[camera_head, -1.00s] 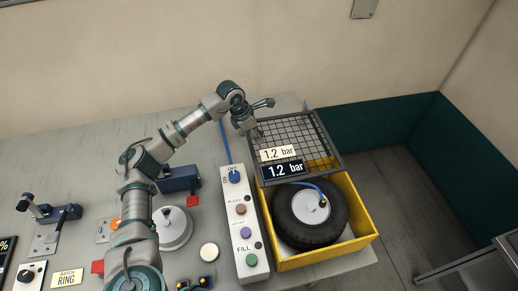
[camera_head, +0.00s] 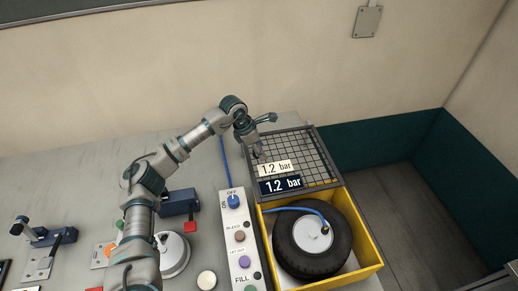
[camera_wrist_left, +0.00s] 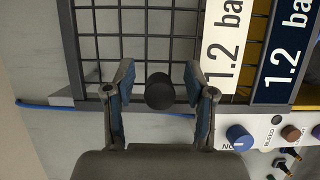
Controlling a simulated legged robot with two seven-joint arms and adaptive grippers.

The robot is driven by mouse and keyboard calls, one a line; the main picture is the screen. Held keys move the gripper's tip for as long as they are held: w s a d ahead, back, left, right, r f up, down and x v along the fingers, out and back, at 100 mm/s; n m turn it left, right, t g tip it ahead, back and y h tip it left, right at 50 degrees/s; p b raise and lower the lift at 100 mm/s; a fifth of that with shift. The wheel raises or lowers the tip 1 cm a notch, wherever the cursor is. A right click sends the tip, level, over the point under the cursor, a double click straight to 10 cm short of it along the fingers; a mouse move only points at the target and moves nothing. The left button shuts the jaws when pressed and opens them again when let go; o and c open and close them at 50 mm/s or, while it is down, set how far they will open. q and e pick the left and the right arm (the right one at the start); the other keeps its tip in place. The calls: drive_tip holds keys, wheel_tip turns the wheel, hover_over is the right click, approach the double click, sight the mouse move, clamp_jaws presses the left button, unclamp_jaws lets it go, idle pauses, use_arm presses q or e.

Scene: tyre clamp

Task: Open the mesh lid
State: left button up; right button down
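The mesh lid (camera_head: 318,150) is a dark-framed wire grid at the back of the yellow box (camera_head: 372,262). The tyre (camera_head: 338,250) lies uncovered in the front part of the box; the lid's exact tilt is hard to tell. My left gripper (camera_head: 265,135) is at the lid's far left corner. In the left wrist view, its two fingers (camera_wrist_left: 160,92) are open on either side of a round black knob (camera_wrist_left: 159,91), with a gap on each side. Mesh (camera_wrist_left: 130,35) shows just beyond the fingertips. My right gripper is not in view.
Two "1.2 bar" labels (camera_head: 280,185) show at the lid's near edge. A control panel (camera_head: 233,222) with a blue knob and several buttons runs along the box's left side. A blue hose (camera_head: 295,209) reaches the tyre. Blue clamps and a white disc stand further left.

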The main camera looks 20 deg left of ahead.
use_arm(q)
drive_tip(key=shift+s+a+r, duration=0.2)
drive_tip(key=shift+a+r, duration=0.05)
drive_tip(key=v, duration=1.1)
drive_tip(key=shift+d, duration=0.2)
drive_tip(key=shift+w+a+r, duration=0.1)
drive_tip(key=shift+r, duration=0.05)
